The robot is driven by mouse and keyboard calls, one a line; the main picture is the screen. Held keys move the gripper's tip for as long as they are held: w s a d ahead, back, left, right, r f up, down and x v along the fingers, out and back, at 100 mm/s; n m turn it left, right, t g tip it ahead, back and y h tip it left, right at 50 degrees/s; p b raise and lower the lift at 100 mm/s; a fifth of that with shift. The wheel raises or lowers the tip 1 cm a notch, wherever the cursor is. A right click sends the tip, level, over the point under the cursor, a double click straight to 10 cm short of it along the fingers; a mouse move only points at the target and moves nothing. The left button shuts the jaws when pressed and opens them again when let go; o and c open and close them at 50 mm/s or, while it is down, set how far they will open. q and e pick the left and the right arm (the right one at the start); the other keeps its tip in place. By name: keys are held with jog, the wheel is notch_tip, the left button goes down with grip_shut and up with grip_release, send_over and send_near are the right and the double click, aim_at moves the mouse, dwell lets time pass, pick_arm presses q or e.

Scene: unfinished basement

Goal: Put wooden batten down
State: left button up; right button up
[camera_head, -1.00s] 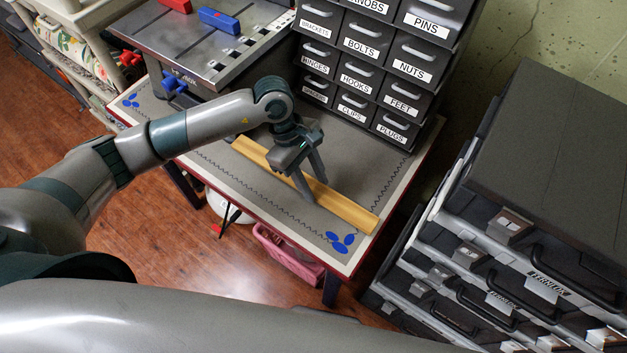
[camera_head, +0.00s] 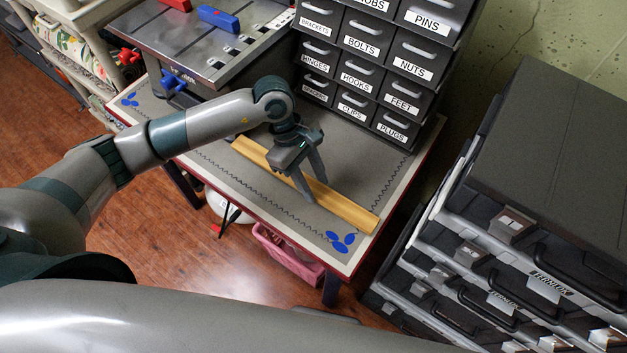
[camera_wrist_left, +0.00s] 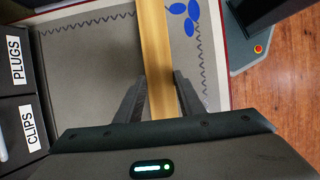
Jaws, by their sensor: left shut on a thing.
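The wooden batten (camera_head: 345,208) is a long yellow strip lying along the front part of the grey mat (camera_head: 222,158) on the table, or just above it; I cannot tell whether it touches the mat. My left gripper (camera_head: 312,190) reaches down over the middle of the batten with one finger on each side, shut on it. In the left wrist view the batten (camera_wrist_left: 156,50) runs up between the two fingers of my left gripper (camera_wrist_left: 160,95). My right gripper is not in view.
A dark drawer cabinet (camera_head: 365,75) with labelled drawers stands at the table's back. A metal workbench top (camera_head: 215,50) with red and blue pieces is at the back left. Stacked black tool cases (camera_head: 540,200) stand at the right. A pink basket (camera_head: 288,255) is below the table.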

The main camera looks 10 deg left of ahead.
pick_arm(q)
jog(key=shift+f, duration=0.1)
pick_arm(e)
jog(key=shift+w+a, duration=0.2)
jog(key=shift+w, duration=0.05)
pick_arm(q)
jog(key=o, duration=1.1)
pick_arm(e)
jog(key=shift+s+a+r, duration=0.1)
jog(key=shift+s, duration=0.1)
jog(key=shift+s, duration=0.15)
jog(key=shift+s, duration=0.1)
pick_arm(q)
jog(key=shift+r+p, duration=0.5)
jog(key=shift+w+a+r+b, duration=0.15)
jog(key=shift+a+r+b, duration=0.05)
jog(key=shift+r+b, duration=0.2)
jog(key=shift+b+v, duration=1.65)
jog(key=shift+v, duration=3.8)
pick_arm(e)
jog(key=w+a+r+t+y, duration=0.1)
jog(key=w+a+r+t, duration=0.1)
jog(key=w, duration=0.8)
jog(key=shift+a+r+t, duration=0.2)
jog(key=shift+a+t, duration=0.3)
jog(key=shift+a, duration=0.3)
